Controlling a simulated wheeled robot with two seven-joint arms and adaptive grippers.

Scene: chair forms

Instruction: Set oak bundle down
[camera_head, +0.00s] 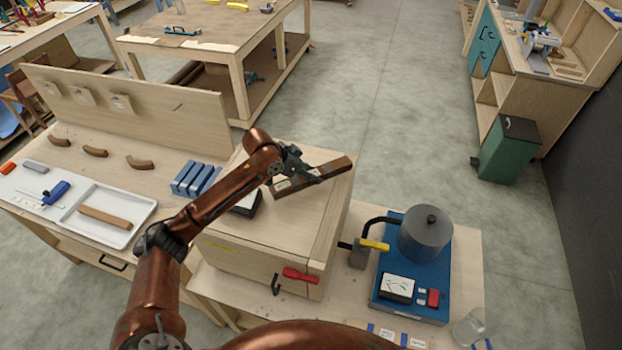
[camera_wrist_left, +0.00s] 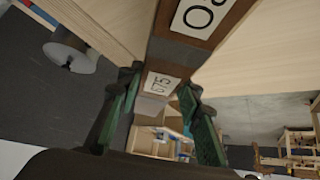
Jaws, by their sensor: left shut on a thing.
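The oak bundle (camera_head: 325,176) is a dark brown, flat wooden piece with pale labels. In the head view it is over the right part of the top of a pale wooden box (camera_head: 255,240). I cannot tell whether it touches the box. My left gripper (camera_head: 298,170) is shut on the bundle near its middle. In the left wrist view the bundle (camera_wrist_left: 182,50) runs between the green finger pads of my left gripper (camera_wrist_left: 155,110), and two labels with dark writing show. My right gripper is out of view.
A grey cylindrical pot (camera_head: 425,236) stands on a blue base right of the box. Red (camera_head: 300,275) and yellow (camera_head: 374,244) handles are at the box's front and right. Blue blocks (camera_head: 195,178), a white tray (camera_head: 105,218) and curved brown pieces (camera_head: 95,151) lie left.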

